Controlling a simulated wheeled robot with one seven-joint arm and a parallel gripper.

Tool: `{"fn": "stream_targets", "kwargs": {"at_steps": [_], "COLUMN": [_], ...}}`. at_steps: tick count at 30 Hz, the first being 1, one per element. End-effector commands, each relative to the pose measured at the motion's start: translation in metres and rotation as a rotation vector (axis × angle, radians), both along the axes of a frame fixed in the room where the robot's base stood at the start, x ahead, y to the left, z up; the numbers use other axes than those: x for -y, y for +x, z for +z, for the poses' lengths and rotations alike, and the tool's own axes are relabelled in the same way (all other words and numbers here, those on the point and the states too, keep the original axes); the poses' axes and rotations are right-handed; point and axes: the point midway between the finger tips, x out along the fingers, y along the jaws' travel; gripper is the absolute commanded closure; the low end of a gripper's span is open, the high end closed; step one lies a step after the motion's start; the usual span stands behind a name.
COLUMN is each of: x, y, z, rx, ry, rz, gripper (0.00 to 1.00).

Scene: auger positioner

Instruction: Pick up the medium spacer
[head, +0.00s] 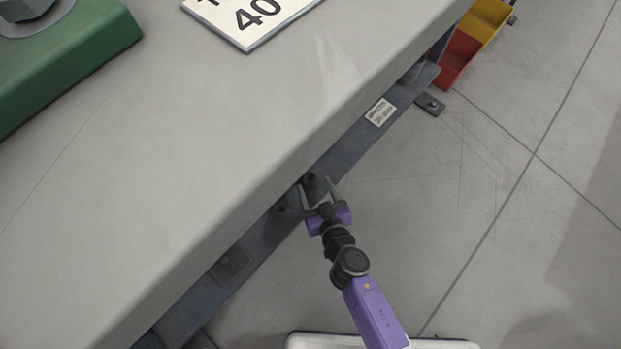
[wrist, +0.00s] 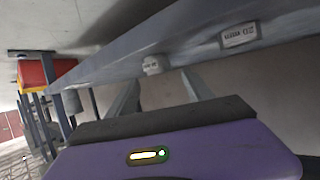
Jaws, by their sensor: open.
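I cannot make out a piece that is clearly the medium spacer in either view. My gripper (head: 315,184) is open, beside the bench's front edge and against the background of its dark rail, in the head view. In the wrist view my gripper (wrist: 161,76) shows two spread grey fingers with no object held between them. A small pale rounded piece with dark print (wrist: 152,64) shows at the rail just beyond the fingertips; I cannot tell what it is.
The grey bench top (head: 200,130) fills the left. A green block (head: 70,65) and a white number plate (head: 250,17) sit on it. The rail carries a label (head: 380,112). Red (head: 457,58) and yellow (head: 486,20) bins are beyond. Floor at right is clear.

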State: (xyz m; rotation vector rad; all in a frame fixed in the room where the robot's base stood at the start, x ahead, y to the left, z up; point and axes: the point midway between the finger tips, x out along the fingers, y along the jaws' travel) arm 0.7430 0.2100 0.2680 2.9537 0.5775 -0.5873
Motion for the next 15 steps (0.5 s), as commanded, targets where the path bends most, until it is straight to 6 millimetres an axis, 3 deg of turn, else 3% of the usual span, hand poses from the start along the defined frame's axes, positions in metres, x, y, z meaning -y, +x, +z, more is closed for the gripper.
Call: {"fn": "stream_targets", "kwargs": {"at_steps": [15], "x": [-0.020], "y": [0.050], "z": [-0.022], "rx": [0.000], "ry": [0.000], "rz": [-0.001], "gripper": [0.40]}}
